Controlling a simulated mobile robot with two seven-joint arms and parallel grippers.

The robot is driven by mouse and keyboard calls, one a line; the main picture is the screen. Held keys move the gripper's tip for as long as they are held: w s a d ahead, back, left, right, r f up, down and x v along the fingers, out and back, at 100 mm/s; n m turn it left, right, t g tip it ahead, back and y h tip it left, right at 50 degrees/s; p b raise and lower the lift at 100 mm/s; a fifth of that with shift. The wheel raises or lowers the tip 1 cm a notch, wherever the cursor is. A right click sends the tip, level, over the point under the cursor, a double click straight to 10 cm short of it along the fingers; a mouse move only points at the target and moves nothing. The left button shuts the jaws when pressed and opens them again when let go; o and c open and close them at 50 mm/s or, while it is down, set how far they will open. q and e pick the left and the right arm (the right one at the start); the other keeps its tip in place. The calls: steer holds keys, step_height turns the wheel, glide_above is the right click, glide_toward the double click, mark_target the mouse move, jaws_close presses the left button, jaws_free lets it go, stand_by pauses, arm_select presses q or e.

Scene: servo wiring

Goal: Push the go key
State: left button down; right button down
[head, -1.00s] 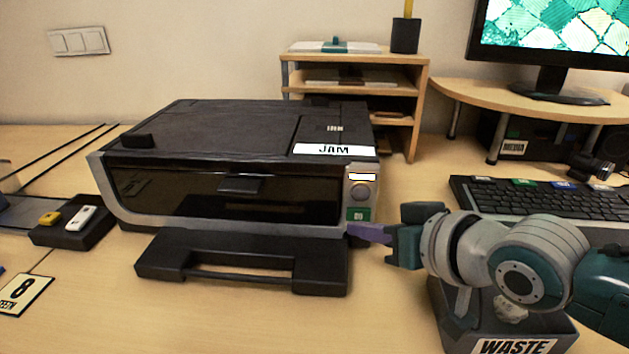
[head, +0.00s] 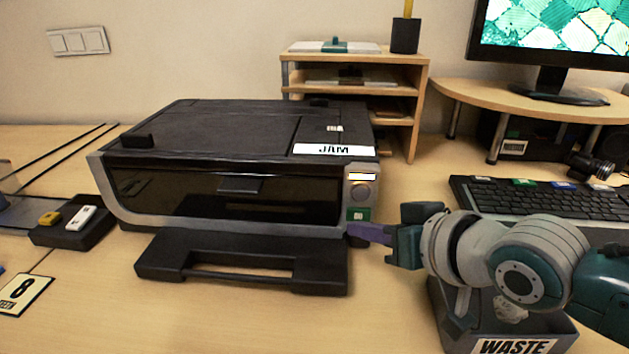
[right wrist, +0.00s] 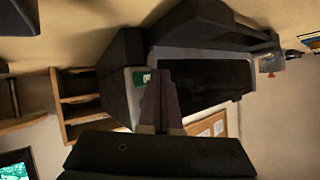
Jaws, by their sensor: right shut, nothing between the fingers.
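The green go key (head: 359,214) with a small white mark sits low on the light control strip at the right front of the black printer (head: 240,130). It also shows in the right wrist view (right wrist: 141,77), just beside the fingers. My right gripper (head: 352,231) is shut and empty, its purple fingers pointing left at the printer's front right corner, just below the key. In the right wrist view the closed fingers (right wrist: 160,80) reach up close to the strip. I cannot tell whether the tips touch anything. My left gripper is not in view.
A round button (head: 361,192) and a small lit display (head: 362,177) sit above the key. The printer's black output tray (head: 240,279) juts out in front. A WASTE bin (head: 462,322) stands under my right arm, and a keyboard (head: 535,200) lies to the right.

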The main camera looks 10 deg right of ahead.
steer(key=shift+w, duration=0.15)
steer(key=shift+w+d+b, duration=0.1)
steer(key=shift+w+b, duration=0.15)
steer(key=shift+b, duration=0.1)
steer(key=shift+w+d, duration=0.15)
steer(key=shift+w, duration=0.2)
stand_by(0.6)
steer(key=shift+s+r+p, duration=0.15)
steer(key=shift+s+p, duration=0.3)
steer(key=shift+s+a, duration=0.2)
